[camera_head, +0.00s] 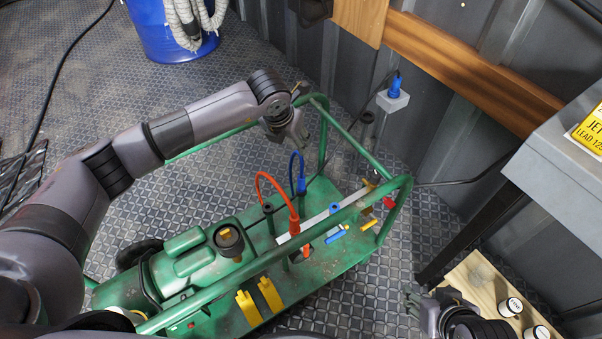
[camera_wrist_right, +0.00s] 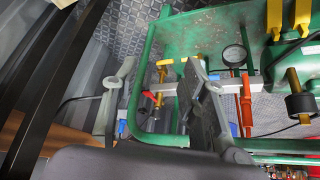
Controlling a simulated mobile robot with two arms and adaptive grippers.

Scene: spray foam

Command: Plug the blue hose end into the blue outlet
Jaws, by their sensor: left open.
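The blue hose (camera_head: 293,165) arches up from the green cart, and its blue end (camera_head: 301,185) points down beside the red hose. I cannot tell whether this end touches anything. A silver bar (camera_head: 318,218) on the cart carries a small blue fitting (camera_head: 335,208), perhaps the blue outlet, and a blue handle (camera_head: 335,236). My left gripper (camera_head: 298,136) is open and empty, above and behind the blue hose. My right gripper (camera_head: 432,304) is open and empty at the lower right, off the cart; its spread fingers also show in the right wrist view (camera_wrist_right: 160,100).
The red hose (camera_head: 277,180) with its orange end stands close to the blue hose. The green cart frame (camera_head: 392,195) has raised rails around the bar. A grey table (camera_head: 570,160) and wooden board (camera_head: 478,278) are at right.

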